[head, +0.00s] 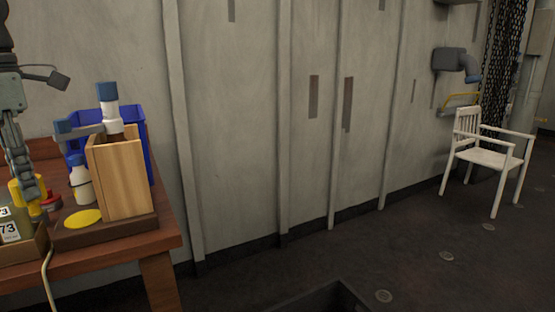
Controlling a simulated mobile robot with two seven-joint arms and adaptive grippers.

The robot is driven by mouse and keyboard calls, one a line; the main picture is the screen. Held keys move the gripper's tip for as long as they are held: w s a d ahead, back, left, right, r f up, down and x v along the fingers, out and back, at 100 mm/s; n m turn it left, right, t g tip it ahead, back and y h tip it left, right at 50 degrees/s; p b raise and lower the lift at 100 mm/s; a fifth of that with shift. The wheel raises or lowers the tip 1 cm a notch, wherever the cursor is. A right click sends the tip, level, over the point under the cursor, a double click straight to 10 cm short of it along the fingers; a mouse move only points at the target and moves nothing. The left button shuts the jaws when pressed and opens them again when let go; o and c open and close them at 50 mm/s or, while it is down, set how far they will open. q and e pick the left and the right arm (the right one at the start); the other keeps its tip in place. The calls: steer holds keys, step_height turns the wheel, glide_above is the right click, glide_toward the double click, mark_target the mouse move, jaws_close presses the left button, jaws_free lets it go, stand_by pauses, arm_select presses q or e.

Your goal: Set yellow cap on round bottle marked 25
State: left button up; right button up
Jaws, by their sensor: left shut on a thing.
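My left gripper (33,203) comes down at the left edge and is shut on a yellow cap (17,191), partly hidden by the fingers. It is above and behind an olive container (15,222) with labels reading 73. I can read no 25 on any bottle, so I cannot tell which is the round bottle marked 25. My right gripper is not in view.
A wooden box (122,180) holds a white-necked bottle with a blue cap (107,91). A blue crate (136,121) stands behind. A flat yellow disc (83,218) lies on the dark tray (118,231). A red thing (51,201) is near the gripper. A white chair (487,157) stands far right.

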arm_select(q)
steer(key=s+a+f+m, duration=0.3)
steer(key=s+a+f, duration=0.3)
steer(key=a+f, duration=0.3)
step_height(320, 180, down, 12)
steer(key=s+d+f+m+b, duration=0.1)
steer(key=s+d+m+b, duration=0.15)
steer(key=m, duration=0.35)
steer(key=w+d+f+m, duration=0.4)
steer(key=d+f+m, duration=0.3)
steer(key=d+m, duration=0.3)
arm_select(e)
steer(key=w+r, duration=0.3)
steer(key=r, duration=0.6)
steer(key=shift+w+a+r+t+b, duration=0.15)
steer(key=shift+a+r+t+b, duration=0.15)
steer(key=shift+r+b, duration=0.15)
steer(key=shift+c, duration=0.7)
arm_select(q)
steer(key=w+d+m, duration=0.2)
steer(key=d+m, duration=0.3)
steer(key=d, duration=0.4)
steer(key=w+d+m, duration=0.3)
steer(key=d+m, duration=0.2)
steer(key=d, duration=0.4)
steer(key=shift+w+d, duration=0.3)
steer(key=shift+w, duration=0.05)
